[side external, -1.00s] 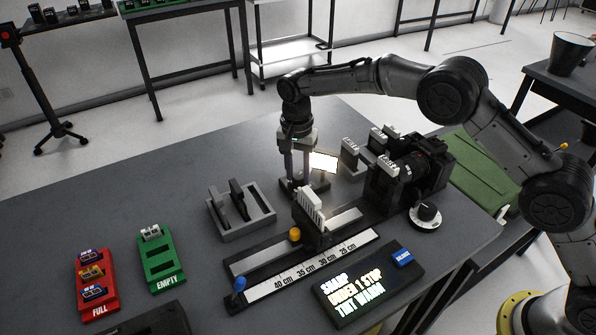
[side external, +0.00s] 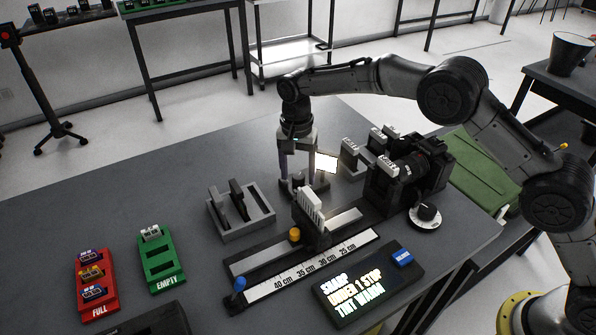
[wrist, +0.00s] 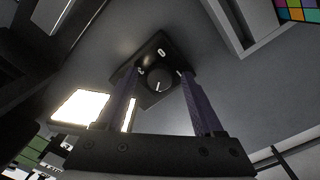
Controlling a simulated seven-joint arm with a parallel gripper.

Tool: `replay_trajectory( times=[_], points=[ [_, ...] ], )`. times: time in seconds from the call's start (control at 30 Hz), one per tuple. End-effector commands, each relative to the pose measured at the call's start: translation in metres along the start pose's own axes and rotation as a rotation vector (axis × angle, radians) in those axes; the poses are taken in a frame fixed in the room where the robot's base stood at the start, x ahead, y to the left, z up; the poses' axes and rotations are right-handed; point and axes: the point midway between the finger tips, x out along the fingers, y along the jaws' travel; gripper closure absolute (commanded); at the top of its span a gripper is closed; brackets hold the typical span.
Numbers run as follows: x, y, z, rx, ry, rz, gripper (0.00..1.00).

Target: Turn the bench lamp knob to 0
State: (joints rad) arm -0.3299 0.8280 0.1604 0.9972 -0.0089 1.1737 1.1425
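The bench lamp knob (wrist: 160,79) is a round black knob with a white pointer line, on a small dark box (wrist: 150,100). A white 0 is printed on the box beside it, with other marks around. The pointer does not clearly point at the 0. The lit lamp panel (wrist: 80,106) is beside the box; it also shows in the side view (side external: 327,163). My gripper (wrist: 160,75) is open, pointing down, its fingers spread on both sides of the knob. It also shows in the side view (side external: 297,178), where the knob is hard to make out.
A camera (side external: 410,170) stands right of the gripper, with a black dial knob (side external: 427,213) in front. A slider rail (side external: 300,270) with a white-finned carriage lies nearer the viewer. A grey slotted holder (side external: 240,213) stands left.

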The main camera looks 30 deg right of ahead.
Motion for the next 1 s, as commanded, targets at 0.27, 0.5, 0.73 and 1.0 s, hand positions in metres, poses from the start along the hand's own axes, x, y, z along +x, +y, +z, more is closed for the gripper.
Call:
replay_trajectory(
  times=[0.27, 0.5, 0.73, 1.0],
  points=[
    [-0.009, -0.001, 0.000, 0.000, 0.001, -0.002, 0.31],
    [-0.055, -0.001, 0.000, 0.000, 0.002, -0.005, 0.31],
    [-0.103, -0.001, 0.000, 0.000, 0.002, -0.004, 0.31],
    [-0.134, -0.001, 0.000, 0.000, 0.001, -0.001, 0.31]
  ],
)
